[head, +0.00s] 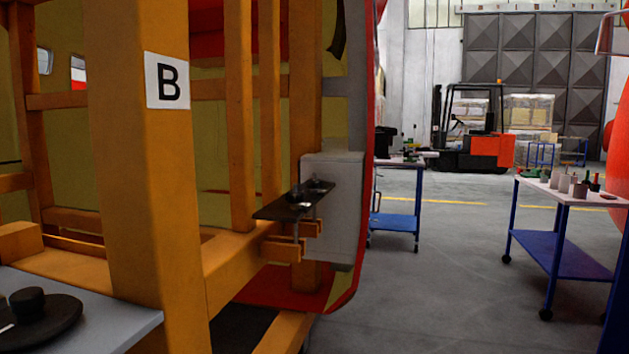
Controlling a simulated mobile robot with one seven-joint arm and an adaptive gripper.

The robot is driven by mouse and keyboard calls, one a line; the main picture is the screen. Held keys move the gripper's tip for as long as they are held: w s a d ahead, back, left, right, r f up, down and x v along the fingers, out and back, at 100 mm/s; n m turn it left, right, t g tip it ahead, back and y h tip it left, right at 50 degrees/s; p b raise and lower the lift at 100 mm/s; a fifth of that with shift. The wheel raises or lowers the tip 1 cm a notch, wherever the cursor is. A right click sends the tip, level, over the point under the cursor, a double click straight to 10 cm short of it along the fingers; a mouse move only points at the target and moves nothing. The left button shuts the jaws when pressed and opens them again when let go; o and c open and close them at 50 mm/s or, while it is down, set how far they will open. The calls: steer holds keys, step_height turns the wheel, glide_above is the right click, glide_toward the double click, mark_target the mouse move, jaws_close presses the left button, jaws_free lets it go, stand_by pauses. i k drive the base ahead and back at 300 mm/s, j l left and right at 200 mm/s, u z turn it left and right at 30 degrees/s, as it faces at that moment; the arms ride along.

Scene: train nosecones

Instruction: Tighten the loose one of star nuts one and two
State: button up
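A dark flat plate (294,200) sits on the orange wooden frame beside a light grey box (333,210). Small dark and silver round parts lie on or in this plate, with a thin rod below it. They may be star nuts, but they are too small to tell, and I cannot see any numbers or which one is loose. My gripper is not in view.
An orange post (155,200) with a "B" label (167,81) stands close at left. A grey surface (110,305) with a black round part (38,318) is at lower left. Blue trolleys (398,222) (560,245) and a forklift (470,130) stand right; the floor (430,300) between is clear.

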mark_target(295, 199)
steer(key=i+l+z, duration=0.1)
steer(key=i+l, duration=0.25)
steer(key=i+l+z, duration=0.15)
steer(key=i+l, duration=0.15)
steer(key=i, duration=0.15)
steer(key=i+l+z, duration=0.1)
steer(key=i+l, duration=0.15)
steer(key=i, duration=0.2)
